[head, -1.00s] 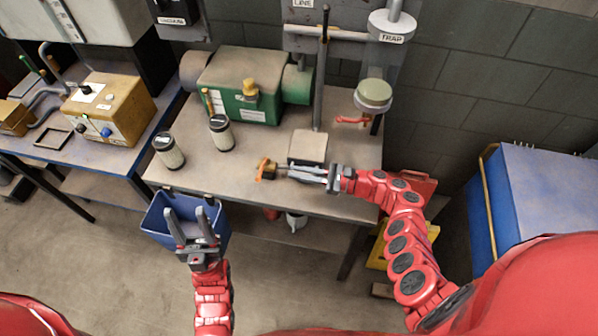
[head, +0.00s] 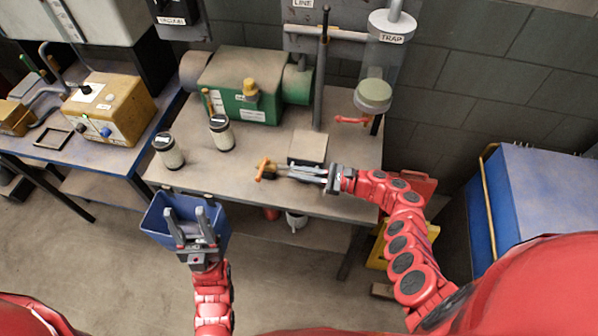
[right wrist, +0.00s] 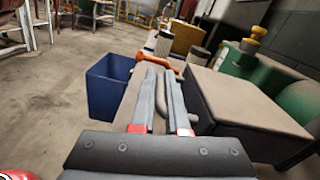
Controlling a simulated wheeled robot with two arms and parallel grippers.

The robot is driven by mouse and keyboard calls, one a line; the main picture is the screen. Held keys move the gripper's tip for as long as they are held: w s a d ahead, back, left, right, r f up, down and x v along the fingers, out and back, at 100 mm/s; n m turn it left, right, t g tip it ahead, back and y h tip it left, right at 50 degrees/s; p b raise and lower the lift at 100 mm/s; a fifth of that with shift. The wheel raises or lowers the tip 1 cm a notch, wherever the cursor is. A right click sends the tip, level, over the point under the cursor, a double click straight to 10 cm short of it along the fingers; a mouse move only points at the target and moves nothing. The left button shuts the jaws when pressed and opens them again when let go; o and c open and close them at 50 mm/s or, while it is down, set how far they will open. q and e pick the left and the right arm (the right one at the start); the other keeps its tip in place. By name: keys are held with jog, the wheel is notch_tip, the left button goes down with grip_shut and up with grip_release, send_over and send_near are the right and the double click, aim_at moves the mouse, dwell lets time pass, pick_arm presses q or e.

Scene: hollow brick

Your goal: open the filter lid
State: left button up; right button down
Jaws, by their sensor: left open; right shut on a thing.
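My right gripper (head: 281,171) is over the front of the workbench, its fingers pointing left. It is shut on an orange-handled part (head: 264,170), whose orange crosspiece shows at the fingertips. In the right wrist view the orange crosspiece (right wrist: 168,62) lies just past the fingers; a grey curved bar is beside or between them, I cannot tell which. A square grey-beige block (head: 308,147) stands just behind the fingers. Which part is the filter lid I cannot tell for sure. My left gripper (head: 188,218) is open and empty, in front of or over the blue bin (head: 154,224).
Two pale canisters with black tops (head: 168,151) (head: 221,132) stand on the workbench (head: 220,177). Behind them is a green machine (head: 240,85) with a yellow cap. An upright grey pipe (head: 320,95) and the trap (head: 374,95) rise at the back right.

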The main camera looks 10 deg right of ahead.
jog(key=shift+r, duration=0.1)
jog(key=shift+w+r+m+p, duration=0.1)
jog(key=shift+r+m+p, duration=0.3)
jog(key=shift+r+p, duration=0.35)
notch_tip(320, 180, up, 2)
jog(key=m+p, duration=0.2)
notch_tip(320, 180, up, 4)
jog(key=r+m, duration=0.1)
jog(key=m, duration=0.3)
send_over(303, 156)
jog(key=shift+a+f+p, duration=0.15)
jog(key=shift+f+p, duration=0.1)
jog(key=shift+p, duration=0.15)
jog(key=c, duration=1.2)
grip_release()
